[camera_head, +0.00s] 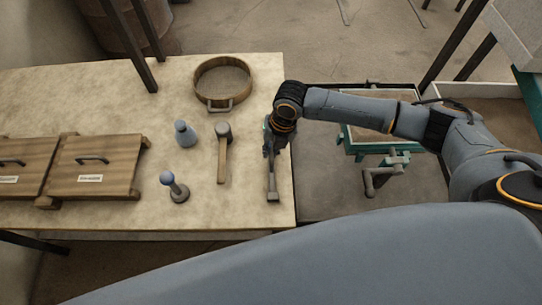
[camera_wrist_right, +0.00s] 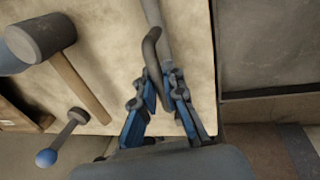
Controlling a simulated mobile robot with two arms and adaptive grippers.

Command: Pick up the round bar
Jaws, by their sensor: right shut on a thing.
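The round bar (camera_head: 272,184) is a thin grey rod with a wider, flat-looking end, near the right edge of the table in the head view. My right gripper (camera_head: 269,150) is at the rod's far end, low over the table. In the right wrist view the bar (camera_wrist_right: 151,46) shows as a dark bent length beside a lighter straight part, between the blue fingers. My right gripper (camera_wrist_right: 158,78) is shut on it there. Its contact with the tabletop cannot be told. My left gripper is not in view.
A mallet (camera_head: 222,160), a ball-topped tool (camera_head: 172,185) and a blue-grey bottle-shaped object (camera_head: 184,134) are left of the bar. A round sieve (camera_head: 223,63) is farther back. Wooden panels with handles (camera_head: 95,167) lie left. The table (camera_head: 240,215) ends just right of the bar.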

